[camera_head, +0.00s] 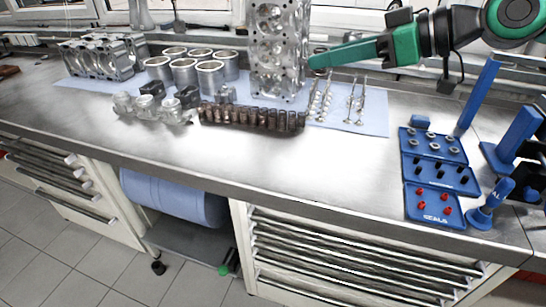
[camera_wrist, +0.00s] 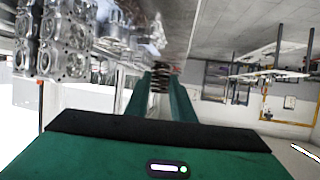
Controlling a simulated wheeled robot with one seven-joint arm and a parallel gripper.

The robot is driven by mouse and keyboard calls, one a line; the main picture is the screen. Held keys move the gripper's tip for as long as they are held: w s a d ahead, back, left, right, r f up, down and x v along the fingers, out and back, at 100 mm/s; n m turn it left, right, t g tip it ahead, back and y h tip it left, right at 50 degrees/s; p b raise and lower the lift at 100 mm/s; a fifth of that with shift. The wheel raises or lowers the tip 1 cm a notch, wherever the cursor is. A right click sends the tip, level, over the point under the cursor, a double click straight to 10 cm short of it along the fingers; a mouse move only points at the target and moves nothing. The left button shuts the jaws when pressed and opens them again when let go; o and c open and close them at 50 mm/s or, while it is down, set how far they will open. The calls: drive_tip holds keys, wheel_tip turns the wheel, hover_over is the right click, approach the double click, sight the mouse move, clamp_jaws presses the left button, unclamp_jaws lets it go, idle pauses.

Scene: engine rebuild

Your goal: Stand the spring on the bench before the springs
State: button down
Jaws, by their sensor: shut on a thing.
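My gripper (camera_head: 315,62) reaches in from the right in the head view, above the back of the bench (camera_head: 130,120). Its green fingers are shut on a dark coil spring, seen between the fingertips in the wrist view (camera_wrist: 160,77). In the head view the held spring (camera_head: 319,72) is mostly hidden by the fingers. The other springs (camera_head: 252,117) stand in a row of several brown coils along the front of the blue mat (camera_head: 375,118). My gripper is to the right of and behind that row. The bench in front of the row is bare.
A tall cylinder head (camera_head: 277,50) stands just left of my gripper. Several valves (camera_head: 356,100) lie on the mat to the right of the row. Cylinder liners (camera_head: 210,77) and pistons (camera_head: 145,108) stand to the left. A blue seals tray (camera_head: 434,205) lies at right.

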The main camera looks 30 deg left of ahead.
sight(323, 74)
drive_tip(key=shift+m+t, duration=0.8)
drive_tip(key=shift+t, duration=0.1)
drive_tip(key=a+f, duration=0.2)
drive_tip(key=f, duration=0.2)
drive_tip(key=shift+s+a, duration=0.35)
drive_tip(key=shift+a, duration=0.05)
wheel_tip(323, 74, down, 13)
drive_tip(key=s+d+m+t+h, duration=0.2)
drive_tip(key=d+m+t, duration=0.1)
drive_tip(key=m+t, duration=0.25)
drive_tip(key=shift+n, duration=0.25)
drive_tip(key=w+f, duration=0.2)
drive_tip(key=w, duration=0.1)
drive_tip(key=w+f, duration=0.2)
drive_tip(key=w, duration=0.2)
drive_tip(key=w+d+f, duration=0.1)
drive_tip(key=w+f, duration=0.2)
drive_tip(key=w, duration=0.1)
drive_tip(key=shift+w+d, duration=0.1)
drive_tip(key=shift+w, duration=0.05)
wheel_tip(323, 74, down, 4)
drive_tip(key=shift+f, duration=0.1)
drive_tip(key=c, duration=1.5)
unclamp_jaws()
